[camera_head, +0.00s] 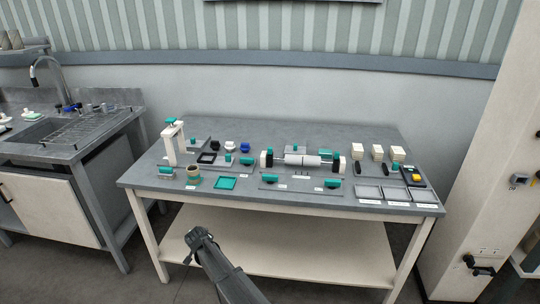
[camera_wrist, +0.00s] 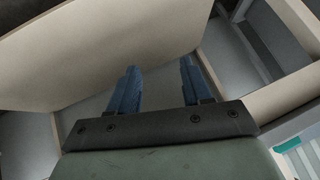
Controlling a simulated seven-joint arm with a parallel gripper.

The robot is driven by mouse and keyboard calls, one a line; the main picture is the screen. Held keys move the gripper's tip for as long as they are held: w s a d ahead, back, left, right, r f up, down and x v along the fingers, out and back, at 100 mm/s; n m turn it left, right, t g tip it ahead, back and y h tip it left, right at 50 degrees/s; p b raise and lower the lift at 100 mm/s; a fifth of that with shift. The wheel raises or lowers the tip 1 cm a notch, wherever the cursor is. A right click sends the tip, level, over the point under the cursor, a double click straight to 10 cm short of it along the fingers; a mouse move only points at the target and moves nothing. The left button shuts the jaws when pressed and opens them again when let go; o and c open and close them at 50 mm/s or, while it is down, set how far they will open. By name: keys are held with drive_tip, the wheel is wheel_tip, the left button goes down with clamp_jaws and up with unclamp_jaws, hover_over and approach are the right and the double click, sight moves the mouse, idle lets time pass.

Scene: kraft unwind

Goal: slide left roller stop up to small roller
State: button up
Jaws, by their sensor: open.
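A small white roller (camera_head: 302,160) lies across a shaft between two dark-and-white supports near the middle of the grey table. The left support (camera_head: 266,158) and the right support (camera_head: 336,160) carry teal parts. Teal-topped pieces sit in front, one at left (camera_head: 270,178) and one at right (camera_head: 333,183). I cannot tell which of these parts is the left roller stop. My gripper (camera_head: 200,238) is low in front of the table, well apart from the roller. In the wrist view its two blue fingers (camera_wrist: 158,84) are spread, with nothing between them.
The table (camera_head: 355,138) has a white lower shelf (camera_head: 290,262). A sink counter (camera_head: 88,148) is at left, a white cabinet (camera_head: 480,170) at right.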

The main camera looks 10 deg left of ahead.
drive_tip(key=w+a+r+n+t+y, duration=0.15)
drive_tip(key=w+a+r, duration=0.25)
drive_tip(key=a+r, duration=0.5)
drive_tip(key=w+a+r+t+y, duration=0.1)
drive_tip(key=w+a+r+t, duration=0.3)
drive_tip(key=r, duration=0.8)
drive_tip(key=w+d+r, duration=0.1)
drive_tip(key=w+r, duration=0.2)
drive_tip(key=w, duration=0.1)
drive_tip(key=w+d+r+g+h, duration=0.1)
drive_tip(key=w+d+r, duration=0.1)
drive_tip(key=w+r, duration=0.1)
drive_tip(key=w+d+r+g+h, duration=0.1)
drive_tip(key=w+d+r, duration=0.1)
drive_tip(key=w, duration=0.3)
drive_tip(key=shift+d+r, duration=0.15)
drive_tip(key=shift+r, duration=0.75)
drive_tip(key=w+d+r+g+h, duration=0.2)
drive_tip(key=w+d+g+h, duration=0.1)
drive_tip(key=w+d, duration=0.7)
wheel_tip(320, 180, up, 6)
drive_tip(key=g, duration=0.8)
hover_over(270, 156)
drive_tip(key=w, duration=0.2)
drive_tip(key=shift+m+h, duration=0.35)
drive_tip(key=shift+m, duration=0.1)
wheel_tip(270, 156, down, 13)
drive_tip(key=shift+a, duration=0.15)
drive_tip(key=shift+c, duration=0.3)
